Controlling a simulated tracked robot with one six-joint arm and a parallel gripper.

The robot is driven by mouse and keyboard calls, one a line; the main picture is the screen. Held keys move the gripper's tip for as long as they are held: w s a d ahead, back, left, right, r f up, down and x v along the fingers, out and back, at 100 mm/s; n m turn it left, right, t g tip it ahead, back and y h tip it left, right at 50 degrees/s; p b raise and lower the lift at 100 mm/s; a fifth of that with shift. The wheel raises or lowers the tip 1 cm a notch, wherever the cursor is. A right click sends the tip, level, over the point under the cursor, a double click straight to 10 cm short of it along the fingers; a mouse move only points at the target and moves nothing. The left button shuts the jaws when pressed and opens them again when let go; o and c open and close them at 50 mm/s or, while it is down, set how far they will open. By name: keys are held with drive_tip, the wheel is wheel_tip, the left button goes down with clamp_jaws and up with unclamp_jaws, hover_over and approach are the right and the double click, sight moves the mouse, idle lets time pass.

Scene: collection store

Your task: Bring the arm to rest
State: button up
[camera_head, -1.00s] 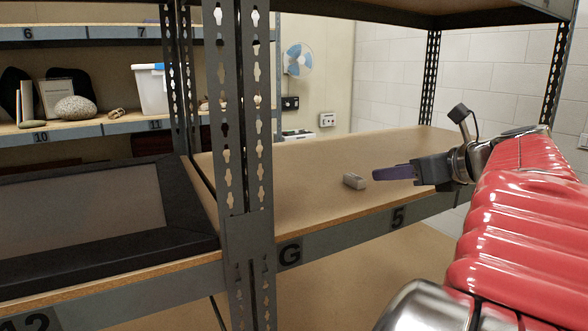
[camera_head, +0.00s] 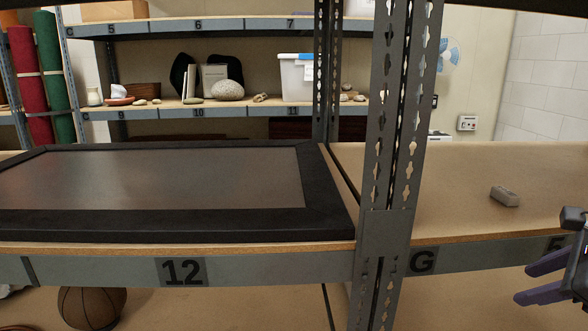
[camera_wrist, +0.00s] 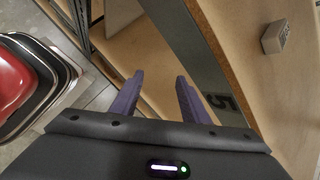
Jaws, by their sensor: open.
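My gripper (camera_head: 536,281) is at the right edge of the head view, in front of the shelf edge marked 5. Its two purple fingers are apart with nothing between them. In the wrist view my gripper (camera_wrist: 157,95) also shows open and empty, with the shelf's front edge beyond the fingers. A small grey block (camera_head: 505,196) lies on the shelf board, apart from the fingers. The block also shows in the wrist view (camera_wrist: 275,37) at the upper right. Most of my arm is out of the head view.
A perforated upright post (camera_head: 392,150) stands left of my gripper. A large dark framed panel (camera_head: 328,200) lies on the shelf left of it. A basketball (camera_head: 92,306) sits below. Shelves behind hold a white bin (camera_head: 297,80) and a stone (camera_head: 227,90). The shelf board around the block is clear.

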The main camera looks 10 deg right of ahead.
drive_tip(key=s+a+f+n+g, duration=0.35)
drive_tip(key=a+f+n, duration=0.25)
drive_tip(key=a+f, duration=0.4)
drive_tip(key=s+a+f+n+g, duration=0.35)
drive_tip(key=a+f+n, duration=0.3)
drive_tip(key=f, duration=0.45)
drive_tip(key=w+a+r+n+t, duration=0.2)
drive_tip(key=a+r+n, duration=0.2)
drive_tip(key=a+n, duration=0.4)
drive_tip(key=w+a+r+n+t, duration=0.2)
drive_tip(key=a+r+n+t, duration=0.1)
drive_tip(key=a+r+n, duration=0.2)
drive_tip(key=shift+w+a+r+n+y, duration=0.2)
drive_tip(key=shift+w+a+n+y, duration=0.15)
drive_tip(key=shift+a+n, duration=1.3)
drive_tip(key=shift+a+m, duration=0.3)
